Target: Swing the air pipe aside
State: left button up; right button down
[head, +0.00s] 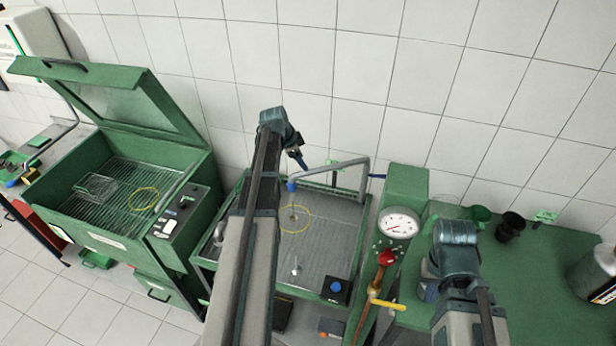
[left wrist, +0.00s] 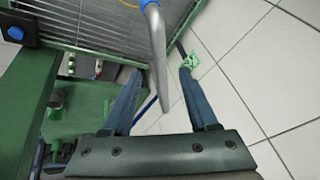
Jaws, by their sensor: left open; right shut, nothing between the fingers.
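The air pipe (head: 330,168) is a bent grey tube with a blue collar near its left end, standing over the middle wash basin (head: 330,250). My left gripper (head: 300,160) is at the back of the basin, near the pipe's left end. In the left wrist view, my left gripper (left wrist: 160,92) is open, and the grey pipe (left wrist: 157,50) reaches down into the gap between its two blue fingers. Contact cannot be told. My right gripper (head: 430,288) is over the green bench at right, mostly hidden by its own wrist; it is shut and empty.
A pressure gauge (head: 398,223) with a red and yellow valve stands right of the basin. A green washer (head: 115,240) with its lid raised stands at left. The tiled wall is close behind.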

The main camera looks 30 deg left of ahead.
pick_arm(q)
jog(key=b+x, duration=0.5)
jog(key=x, duration=0.2)
jog(key=shift+w+f+b, duration=0.1)
jog(key=shift+f+b, duration=0.25)
jog(key=shift+b, duration=0.05)
grip_shut()
dwell(1.0)
